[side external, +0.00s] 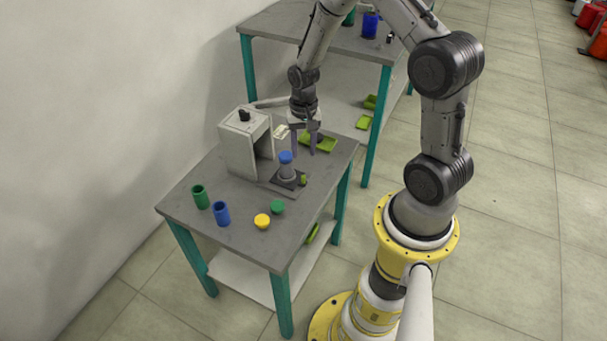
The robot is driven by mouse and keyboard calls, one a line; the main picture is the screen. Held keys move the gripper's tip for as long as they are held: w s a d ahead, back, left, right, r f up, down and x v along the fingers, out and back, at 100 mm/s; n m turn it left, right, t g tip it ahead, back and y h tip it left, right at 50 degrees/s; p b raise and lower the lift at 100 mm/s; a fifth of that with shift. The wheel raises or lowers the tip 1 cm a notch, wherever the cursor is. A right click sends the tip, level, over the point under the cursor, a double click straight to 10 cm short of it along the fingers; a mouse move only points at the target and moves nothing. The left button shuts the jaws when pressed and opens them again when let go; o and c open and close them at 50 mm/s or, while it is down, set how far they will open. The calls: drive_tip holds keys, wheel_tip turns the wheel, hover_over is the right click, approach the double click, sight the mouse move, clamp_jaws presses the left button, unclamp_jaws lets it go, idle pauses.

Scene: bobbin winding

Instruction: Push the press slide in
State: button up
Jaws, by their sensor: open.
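The press (240,145) is a pale box-like machine with a black knob on top, standing at the back left of the grey table. At its foot is a dark base plate (270,184). On the plate stands a grey cylinder with a blue top (286,158), with a small green piece (303,180) beside it. I cannot tell for certain which part is the press slide. My gripper (305,152) points down, open and seemingly empty, behind and right of the blue top. From this angle I cannot tell how close its fingers are to the press parts.
A green cup (200,197) and a blue cup (221,214) stand at the table's front left. Yellow (262,221) and green (277,206) round pieces lie near the front edge. Another table (342,40) stands behind.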

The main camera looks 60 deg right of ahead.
sight(303, 176)
wheel_tip(303, 176, down, 11)
drive_tip(key=shift+r, duration=0.2)
drive_tip(key=shift+c, duration=0.2)
clamp_jaws()
drive_tip(key=shift+w, duration=0.1)
idle(1.3)
